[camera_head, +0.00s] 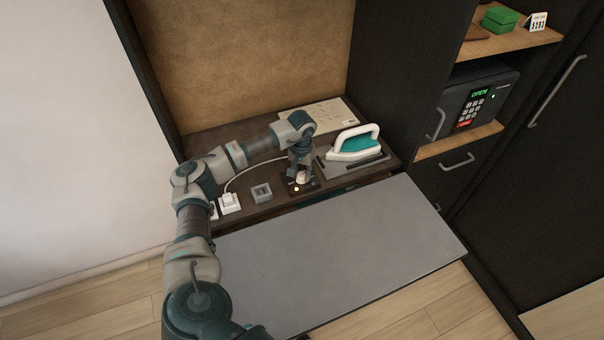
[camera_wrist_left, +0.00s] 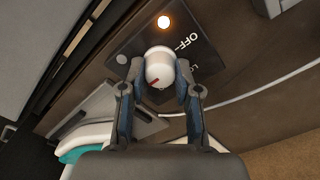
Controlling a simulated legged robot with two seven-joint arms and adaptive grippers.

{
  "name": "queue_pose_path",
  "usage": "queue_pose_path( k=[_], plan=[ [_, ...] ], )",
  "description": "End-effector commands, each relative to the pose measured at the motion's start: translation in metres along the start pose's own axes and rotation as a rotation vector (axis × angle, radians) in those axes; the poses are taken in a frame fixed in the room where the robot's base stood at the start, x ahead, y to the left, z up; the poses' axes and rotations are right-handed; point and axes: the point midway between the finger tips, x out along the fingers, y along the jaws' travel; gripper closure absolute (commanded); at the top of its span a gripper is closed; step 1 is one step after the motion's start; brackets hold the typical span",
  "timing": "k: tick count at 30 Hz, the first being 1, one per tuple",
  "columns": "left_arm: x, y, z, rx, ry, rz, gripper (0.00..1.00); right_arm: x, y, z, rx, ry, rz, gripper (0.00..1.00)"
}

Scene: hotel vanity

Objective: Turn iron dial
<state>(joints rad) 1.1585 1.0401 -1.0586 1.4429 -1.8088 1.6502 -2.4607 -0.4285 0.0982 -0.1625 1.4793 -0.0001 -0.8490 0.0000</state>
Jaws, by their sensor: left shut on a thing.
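The iron dial (camera_wrist_left: 160,68) is a round white knob with a red mark, on a dark panel (camera_wrist_left: 192,34) with "OFF" lettering and a glowing orange light. In the head view the dial (camera_head: 302,178) shows just below my left gripper (camera_head: 301,172). In the left wrist view my left gripper (camera_wrist_left: 158,80) has its fingers on both sides of the dial, shut on it. The red mark points to the lower left in that view. The white and teal iron (camera_head: 354,144) rests on its plate right of the gripper. My right gripper is not in view.
A white plug (camera_head: 229,202) and a small grey square box (camera_head: 261,192) sit left of the dial. A grey board (camera_head: 340,250) extends in front of the shelf. A safe (camera_head: 478,102) reading "OPEN" stands in the right cabinet. A paper sheet (camera_head: 325,116) lies behind the iron.

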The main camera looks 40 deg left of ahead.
Motion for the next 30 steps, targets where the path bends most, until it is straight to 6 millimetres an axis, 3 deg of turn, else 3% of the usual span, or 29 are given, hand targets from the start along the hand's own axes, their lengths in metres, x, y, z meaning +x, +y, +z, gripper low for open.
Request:
queue_pose_path(
  k=[19, 20, 23, 30],
  plan=[
    [0.0015, -0.0014, 0.0017, 0.054, -0.005, -0.004, 1.0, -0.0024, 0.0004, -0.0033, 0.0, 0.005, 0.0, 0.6],
    [0.0016, -0.0014, 0.0018, 0.054, -0.006, -0.004, 0.66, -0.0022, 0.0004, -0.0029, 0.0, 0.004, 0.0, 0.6],
    [0.0015, -0.0011, 0.0017, 0.054, -0.005, -0.003, 0.43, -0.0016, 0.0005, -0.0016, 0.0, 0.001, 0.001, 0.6],
    [0.0004, 0.0, 0.0014, 0.054, -0.003, -0.002, 0.43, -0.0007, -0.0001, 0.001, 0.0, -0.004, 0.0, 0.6]
  ],
)
